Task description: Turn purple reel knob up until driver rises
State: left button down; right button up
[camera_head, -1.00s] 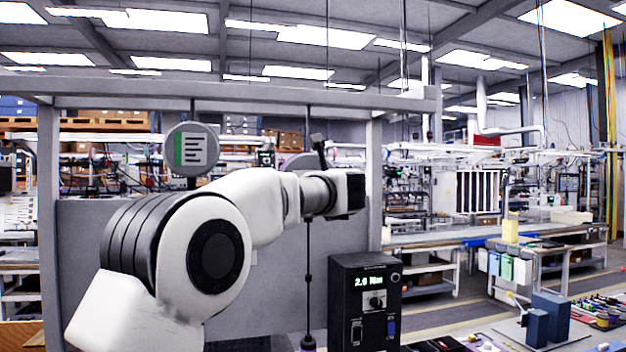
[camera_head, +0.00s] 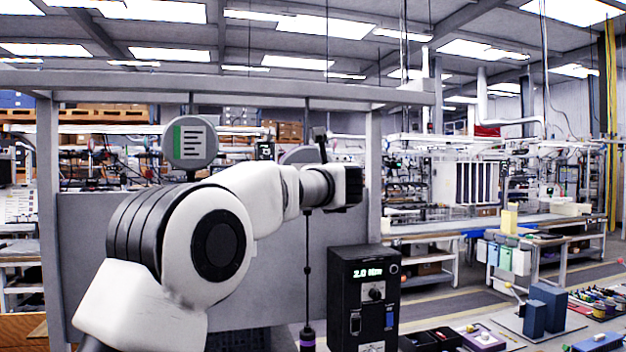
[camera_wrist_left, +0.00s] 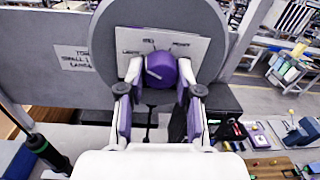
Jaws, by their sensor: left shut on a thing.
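The purple reel knob (camera_wrist_left: 159,69) sits on a pale label plate on a grey round reel (camera_wrist_left: 108,55) in the left wrist view. It has a light pointer mark. My left gripper (camera_wrist_left: 160,78) has a finger on each side of the knob and is shut on it. In the head view my left arm partly covers this reel (camera_head: 297,156), and the knob is hidden. A driver with a purple band (camera_head: 307,336) hangs upright on a cable at the bottom edge, its lower part cut off. My right gripper is not in view.
A grey reel with a green stripe (camera_head: 190,146) hangs to the left. A black driver with a green band (camera_wrist_left: 37,143) shows at lower left in the wrist view. A black control box (camera_head: 363,300) stands right of the purple-banded driver. Trays and blue blocks (camera_head: 545,308) lie farther right.

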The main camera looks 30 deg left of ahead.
pick_arm(q)
jog(key=shift+r+m+p, duration=0.2)
jog(key=shift+m+p, duration=2.1)
jog(key=shift+m, duration=1.4)
jog(key=c, duration=0.8)
grip_release()
jog(key=shift+o, duration=0.2)
jog(key=shift+f, duration=0.1)
jog(key=v, duration=1.1)
jog(key=shift+s+d, duration=0.25)
jog(key=shift+d, duration=0.05)
